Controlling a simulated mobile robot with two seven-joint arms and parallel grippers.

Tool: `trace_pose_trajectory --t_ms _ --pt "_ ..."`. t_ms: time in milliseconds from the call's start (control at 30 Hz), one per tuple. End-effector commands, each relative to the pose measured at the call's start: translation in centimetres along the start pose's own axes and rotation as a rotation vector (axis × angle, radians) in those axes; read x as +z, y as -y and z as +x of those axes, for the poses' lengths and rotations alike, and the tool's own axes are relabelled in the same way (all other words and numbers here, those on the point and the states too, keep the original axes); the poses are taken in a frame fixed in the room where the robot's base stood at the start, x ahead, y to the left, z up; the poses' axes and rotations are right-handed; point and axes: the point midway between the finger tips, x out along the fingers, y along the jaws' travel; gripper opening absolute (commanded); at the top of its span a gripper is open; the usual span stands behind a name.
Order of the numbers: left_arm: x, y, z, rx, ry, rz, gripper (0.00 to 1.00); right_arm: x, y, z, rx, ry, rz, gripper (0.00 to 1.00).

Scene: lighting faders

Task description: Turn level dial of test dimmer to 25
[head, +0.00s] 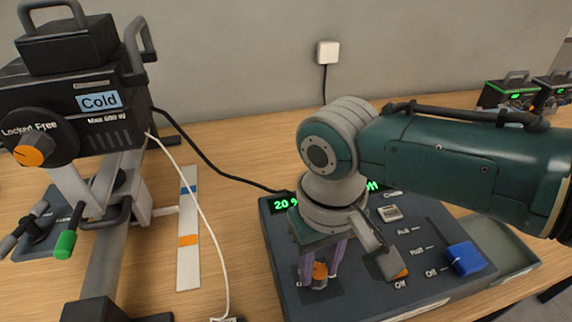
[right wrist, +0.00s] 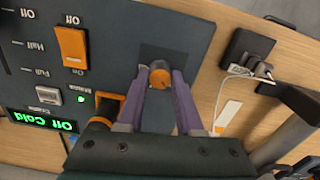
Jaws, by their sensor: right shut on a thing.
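The test dimmer (head: 350,293) is a dark panel on the wooden table. Its green display (head: 285,203) reads 20 % at the left; the middle is hidden behind my right arm. The level dial (head: 319,276) is a small knob with an orange cap near the panel's front left; it also shows in the right wrist view (right wrist: 160,73). My right gripper (head: 318,266) points down from above, its purple fingers shut on the dial, one on each side. The fingers also show in the right wrist view (right wrist: 161,82). My left gripper is out of view.
A blue lever (head: 466,258) and an orange switch (right wrist: 72,52) sit on the panel. A grey tray (head: 505,243) lies to its right. A black lamp (head: 85,105) labelled Cold stands at left with a white cable. A striped strip (head: 188,262) lies between.

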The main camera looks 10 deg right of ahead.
Motion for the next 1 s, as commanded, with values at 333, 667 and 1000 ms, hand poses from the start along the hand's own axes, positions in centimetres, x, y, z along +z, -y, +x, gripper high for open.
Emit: trace_pose_trajectory --t_ms 333,667,1000 --pt "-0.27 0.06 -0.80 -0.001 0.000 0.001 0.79 -0.09 0.11 -0.15 -0.003 -0.002 0.120 0.00" --pt "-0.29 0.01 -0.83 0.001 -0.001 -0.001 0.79 -0.11 0.11 -0.09 -0.003 -0.003 0.133 0.00" --pt "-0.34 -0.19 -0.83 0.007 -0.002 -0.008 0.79 -0.09 0.07 -0.07 -0.002 -0.002 0.132 0.56"
